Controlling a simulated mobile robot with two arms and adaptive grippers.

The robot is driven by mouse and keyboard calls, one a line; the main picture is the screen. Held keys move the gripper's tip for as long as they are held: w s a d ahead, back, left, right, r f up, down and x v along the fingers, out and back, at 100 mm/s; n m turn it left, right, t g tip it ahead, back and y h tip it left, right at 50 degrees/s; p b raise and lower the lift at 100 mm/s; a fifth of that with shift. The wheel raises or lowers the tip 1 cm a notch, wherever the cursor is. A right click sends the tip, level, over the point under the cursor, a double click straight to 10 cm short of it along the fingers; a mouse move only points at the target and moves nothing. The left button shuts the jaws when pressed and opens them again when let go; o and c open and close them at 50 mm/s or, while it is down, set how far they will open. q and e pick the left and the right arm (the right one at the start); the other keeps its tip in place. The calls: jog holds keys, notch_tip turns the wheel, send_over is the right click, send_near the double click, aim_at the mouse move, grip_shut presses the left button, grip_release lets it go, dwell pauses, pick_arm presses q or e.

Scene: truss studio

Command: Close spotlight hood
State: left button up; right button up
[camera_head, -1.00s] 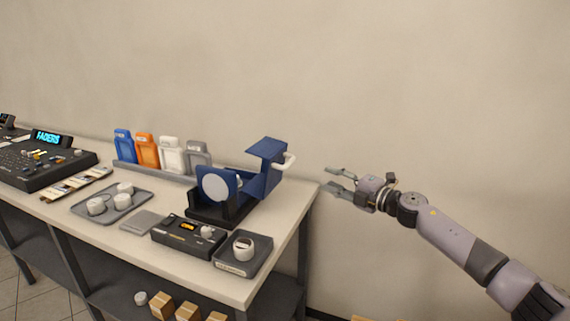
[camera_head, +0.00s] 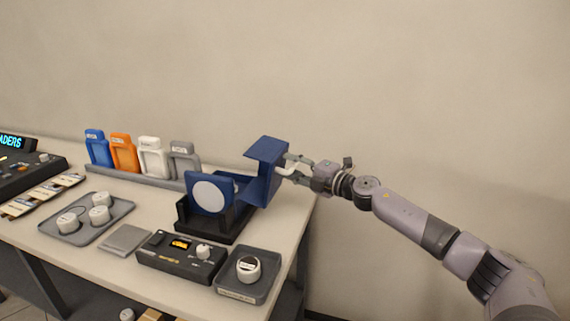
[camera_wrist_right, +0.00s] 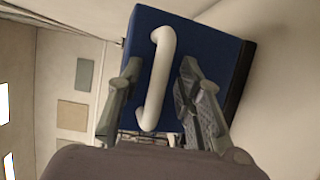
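The blue spotlight (camera_head: 209,194) stands in a black cradle on the table, with a pale round lens facing front. Its blue hood (camera_head: 267,150) sits open at the right side, with a white handle (camera_head: 287,170) on its right. My right gripper (camera_head: 296,170) is at the handle. In the right wrist view, the white handle (camera_wrist_right: 157,78) lies between the two spread fingers (camera_wrist_right: 152,90), with gaps visible on both sides. The blue hood face (camera_wrist_right: 196,48) is behind it. My left gripper is not in view.
In front of the spotlight are a black control box (camera_head: 181,257) and a grey tray with a white knob (camera_head: 248,268). Several coloured holders stand in a rack (camera_head: 142,175) at the back left. A tray with white knobs (camera_head: 118,209) is at left. Bare wall lies behind.

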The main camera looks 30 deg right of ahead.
jog(key=shift+s+r, duration=0.1)
jog(key=shift+r, duration=0.05)
jog(key=shift+c, duration=0.5)
grip_shut()
dwell(0.4)
